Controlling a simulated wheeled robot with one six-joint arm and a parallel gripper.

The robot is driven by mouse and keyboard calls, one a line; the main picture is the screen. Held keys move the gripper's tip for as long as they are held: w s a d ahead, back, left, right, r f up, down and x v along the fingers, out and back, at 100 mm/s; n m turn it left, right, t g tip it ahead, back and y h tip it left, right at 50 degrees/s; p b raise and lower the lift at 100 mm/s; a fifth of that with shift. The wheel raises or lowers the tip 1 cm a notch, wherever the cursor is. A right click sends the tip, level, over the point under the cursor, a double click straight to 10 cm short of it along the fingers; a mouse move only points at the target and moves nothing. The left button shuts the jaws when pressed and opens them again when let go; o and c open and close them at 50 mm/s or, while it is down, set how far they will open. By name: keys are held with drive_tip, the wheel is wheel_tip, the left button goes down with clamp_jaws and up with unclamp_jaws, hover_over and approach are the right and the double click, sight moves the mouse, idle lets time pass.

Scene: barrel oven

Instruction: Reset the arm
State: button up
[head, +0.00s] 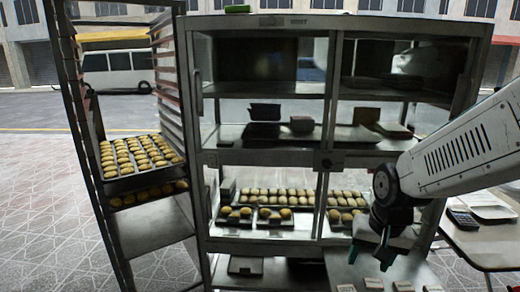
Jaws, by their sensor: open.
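My arm reaches in from the right edge of the head view, and my gripper (369,259) points down in front of the lower right part of the glass cabinet (265,160). Its two teal-tipped fingers are apart, and nothing shows between them. My gripper and arm hide part of the cabinet's right side.
A tall rack (84,160) on the left holds a tray of buns (138,156). More buns (270,193) sit inside the cabinet. A table (478,245) with a calculator (463,218) stands at the right. Small cards (374,284) lie below my gripper. Paved floor (35,210) is clear at left.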

drive_tip(key=s+d+r+n, duration=0.1)
drive_tip(key=s+r, duration=0.4)
drive_tip(key=s, duration=0.4)
drive_tip(key=s+d+r+n, duration=0.1)
drive_tip(key=s+r+n, duration=0.1)
drive_tip(key=s+r, duration=0.4)
drive_tip(key=shift+s+d, duration=0.2)
drive_tip(key=shift+s, duration=1.7)
